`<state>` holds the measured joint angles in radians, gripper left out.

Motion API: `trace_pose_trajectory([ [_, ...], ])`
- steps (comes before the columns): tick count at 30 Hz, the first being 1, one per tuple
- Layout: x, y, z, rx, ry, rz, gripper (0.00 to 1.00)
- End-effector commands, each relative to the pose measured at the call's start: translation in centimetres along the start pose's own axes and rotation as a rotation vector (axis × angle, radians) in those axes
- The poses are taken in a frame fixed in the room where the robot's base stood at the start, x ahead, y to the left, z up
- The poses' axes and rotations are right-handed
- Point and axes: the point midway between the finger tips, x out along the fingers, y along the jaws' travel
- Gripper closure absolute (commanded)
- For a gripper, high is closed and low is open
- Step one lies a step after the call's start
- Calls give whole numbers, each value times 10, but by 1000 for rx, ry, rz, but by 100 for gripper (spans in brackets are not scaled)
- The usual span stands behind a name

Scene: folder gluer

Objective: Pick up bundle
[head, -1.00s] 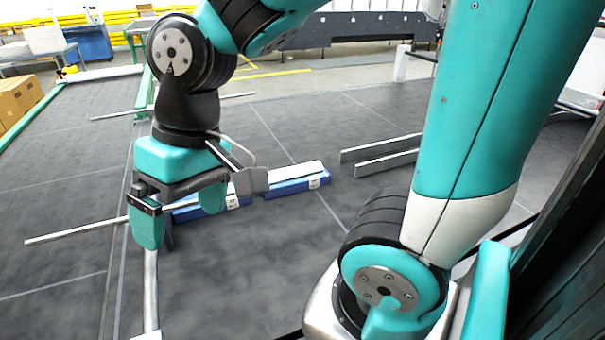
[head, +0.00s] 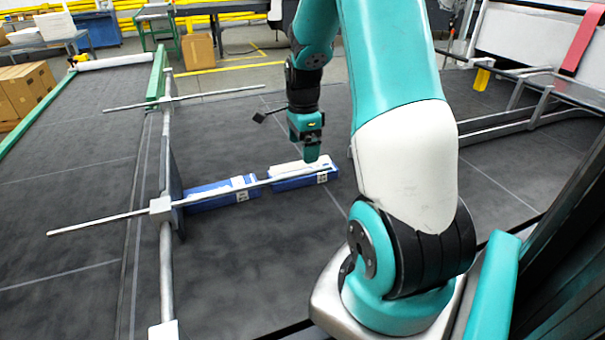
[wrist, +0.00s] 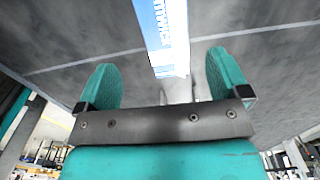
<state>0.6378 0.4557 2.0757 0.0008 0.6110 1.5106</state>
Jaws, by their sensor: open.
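Two blue-and-white bundles lie end to end on the dark belt in the head view. The left bundle (head: 212,194) lies against an upright plate. The right bundle (head: 290,181) has a white top and a small label on its end. My gripper (head: 312,150) is over the far right part of the right bundle.
Another rod (head: 185,97) crosses farther back. Cardboard boxes (head: 25,88) stand at the far left. The belt left of the post is clear.

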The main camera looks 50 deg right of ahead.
Motion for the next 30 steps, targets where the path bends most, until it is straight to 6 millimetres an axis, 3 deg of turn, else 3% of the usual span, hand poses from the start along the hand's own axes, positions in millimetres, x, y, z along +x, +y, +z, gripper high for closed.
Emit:
trace_pose_trajectory([
  [3, 22, 1, 0, -2, -1, 4, 6],
  [11, 41, -1, 0, -3, -1, 2, 6],
  [21, 85, -6, -1, -3, -1, 1, 6],
  [29, 89, -6, -1, -3, -1, -1, 6],
  [30, 88, -6, -1, -3, -1, -1, 13],
])
